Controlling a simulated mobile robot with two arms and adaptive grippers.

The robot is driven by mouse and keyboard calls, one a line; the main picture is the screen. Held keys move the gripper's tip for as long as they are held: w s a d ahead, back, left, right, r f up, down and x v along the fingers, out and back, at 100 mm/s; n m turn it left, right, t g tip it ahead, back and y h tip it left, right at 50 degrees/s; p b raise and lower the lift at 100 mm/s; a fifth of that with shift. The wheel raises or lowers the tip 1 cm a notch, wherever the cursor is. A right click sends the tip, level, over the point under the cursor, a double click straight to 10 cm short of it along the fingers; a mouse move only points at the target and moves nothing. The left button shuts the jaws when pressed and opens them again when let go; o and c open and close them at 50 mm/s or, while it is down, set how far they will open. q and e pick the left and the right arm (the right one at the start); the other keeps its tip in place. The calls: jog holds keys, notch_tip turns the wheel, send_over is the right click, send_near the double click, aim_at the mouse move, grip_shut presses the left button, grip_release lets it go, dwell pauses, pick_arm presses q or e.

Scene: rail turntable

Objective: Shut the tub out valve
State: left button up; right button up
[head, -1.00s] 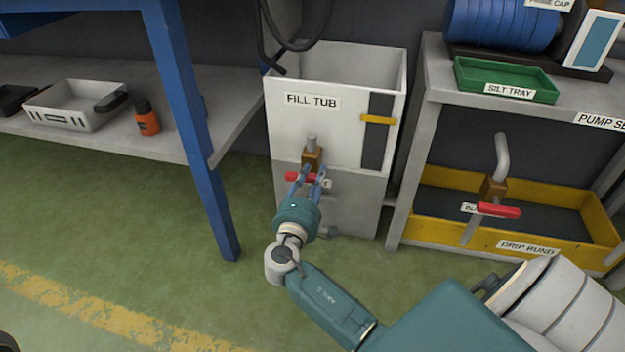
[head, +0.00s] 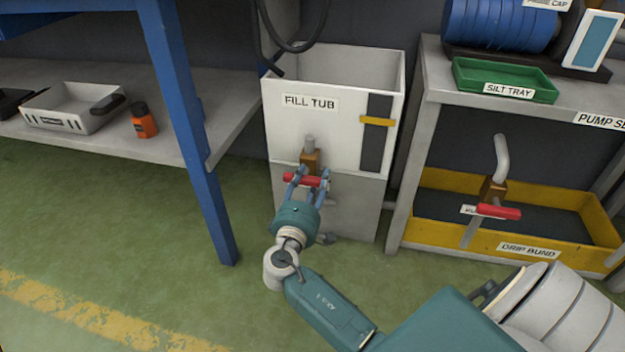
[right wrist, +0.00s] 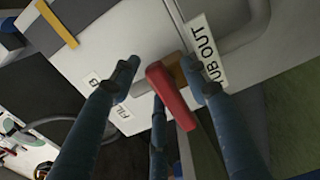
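The white and grey fill tub (head: 330,215) stands on the floor. On its front is a valve with a brass body (head: 310,160) and a red lever handle (head: 302,181), which lies crosswise in the head view. In the right wrist view the red handle (right wrist: 171,95) sits beside a label reading "UB OUT" (right wrist: 206,55), its first letter hidden. My right gripper (head: 309,176) is at the handle, fingers spread on either side of it. A gap shows between the left finger and the handle; contact on the right side is unclear. My left gripper is out of view.
A second red-handled valve (head: 497,211) stands over the yellow drip bund (head: 560,235) at right. A blue post (head: 190,140) and a low shelf (head: 150,145) are left of the tub. Green floor in front is clear.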

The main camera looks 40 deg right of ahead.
jog(key=v, duration=1.2)
dwell(0.4)
